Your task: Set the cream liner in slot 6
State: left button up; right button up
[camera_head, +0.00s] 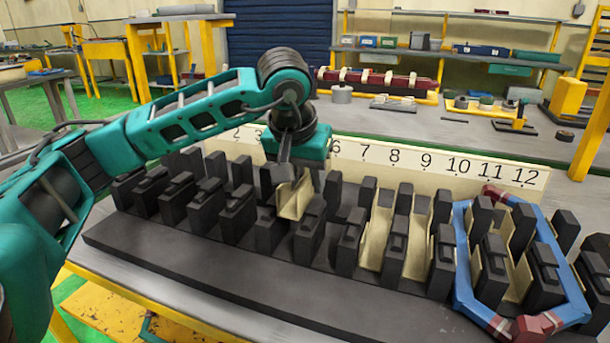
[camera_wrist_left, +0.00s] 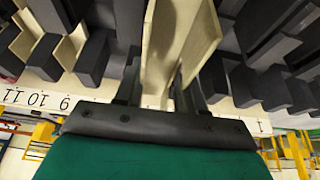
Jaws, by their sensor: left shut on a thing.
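My left gripper (camera_head: 284,174) is shut on a cream liner (camera_head: 297,198), a thin folded channel, above the dark stator block (camera_head: 200,262). The liner hangs upright between the sixth and seventh front teeth, at slot 6. Its lower edge is partly hidden by the front teeth, so I cannot tell whether it touches the slot floor. In the left wrist view the liner (camera_wrist_left: 200,40) stands between the two fingers (camera_wrist_left: 160,92), with teeth close on both sides. My right gripper is not in view.
Other cream liners (camera_head: 378,238) sit in several slots to the right. A blue coil with red ends (camera_head: 463,262) loops around teeth at the right end. A cream number strip (camera_head: 440,166) stands behind the block. A back bench (camera_head: 450,130) holds parts.

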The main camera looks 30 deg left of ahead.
pick_arm(q)
jog(key=shift+f+b, duration=0.7)
jog(key=shift+f, duration=0.3)
jog(key=shift+f, duration=0.15)
jog(key=o, duration=0.9)
jog(key=shift+r, duration=0.2)
jog(key=shift+r+p, duration=0.6)
jog(key=shift+r, duration=0.05)
jog(key=shift+r, duration=0.1)
